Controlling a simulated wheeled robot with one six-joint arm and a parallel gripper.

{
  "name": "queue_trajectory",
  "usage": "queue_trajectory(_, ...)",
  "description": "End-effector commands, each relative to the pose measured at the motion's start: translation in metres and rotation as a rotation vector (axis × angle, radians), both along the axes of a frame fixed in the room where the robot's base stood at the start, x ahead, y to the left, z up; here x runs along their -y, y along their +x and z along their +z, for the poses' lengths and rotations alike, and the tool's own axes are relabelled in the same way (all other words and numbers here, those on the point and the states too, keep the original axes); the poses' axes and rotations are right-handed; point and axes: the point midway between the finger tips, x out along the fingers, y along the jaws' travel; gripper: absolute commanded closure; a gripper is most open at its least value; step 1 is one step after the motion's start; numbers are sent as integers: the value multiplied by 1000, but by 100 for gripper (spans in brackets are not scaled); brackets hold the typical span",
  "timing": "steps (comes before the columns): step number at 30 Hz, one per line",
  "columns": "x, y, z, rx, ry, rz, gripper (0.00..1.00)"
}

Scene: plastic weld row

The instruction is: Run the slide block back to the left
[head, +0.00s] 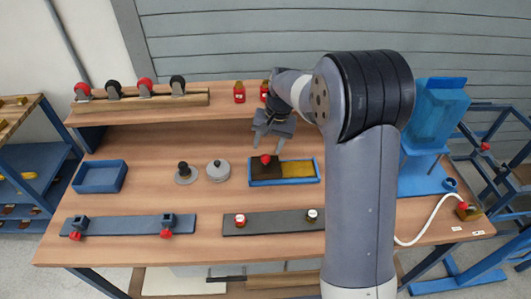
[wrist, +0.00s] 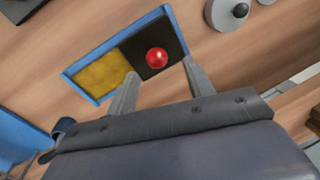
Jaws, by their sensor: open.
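The slide block (head: 259,172) is dark with a red ball knob (head: 265,159) on top. It lies at the left end of a blue-framed tray (head: 285,182), with the yellow bed (head: 298,169) bare to its right. In the wrist view the dark block (wrist: 144,46) and its red knob (wrist: 157,57) show at the right end of the frame. My gripper (head: 267,147) is above the block, fingers pointing down. In the wrist view my gripper (wrist: 160,68) is open, and the knob appears between its fingertips. I cannot tell how far above the knob they are.
A grey round lid (head: 218,171) and a dark-knobbed disc (head: 185,174) stand left of the tray. A blue bin (head: 100,177) is farther left. Dark strips (head: 272,221) with fittings lie in front. A raised shelf (head: 150,115) with casters is behind.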

Motion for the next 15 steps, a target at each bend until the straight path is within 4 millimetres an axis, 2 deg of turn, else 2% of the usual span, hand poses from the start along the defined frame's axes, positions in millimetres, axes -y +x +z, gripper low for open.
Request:
queue_trajectory(1,2,0,11,4,0,-1,50)
queue_trajectory(6,7,-1,39,3,0,-1,50)
queue_trajectory(10,9,-2,50,1,0,0,50)
queue_trajectory(15,10,-2,55,0,-1,0,50)
